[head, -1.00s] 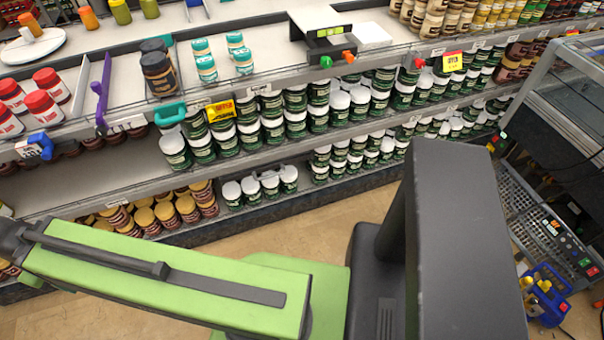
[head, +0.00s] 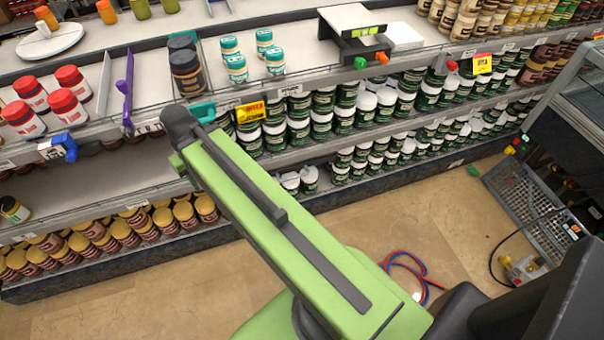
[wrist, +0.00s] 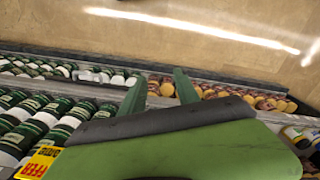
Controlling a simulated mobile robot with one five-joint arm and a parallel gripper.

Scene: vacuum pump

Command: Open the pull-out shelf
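A long shelving unit fills the back of the head view, with a wide upper shelf (head: 120,62), a middle shelf (head: 85,196) with a bare stretch at left, and a low shelf of brown jars (head: 105,236). I cannot tell which of these is the pull-out shelf; none stands clearly pulled out.
The floor (head: 410,222) has red and blue cables (head: 410,268). A grey crate (head: 522,200) stands at right.

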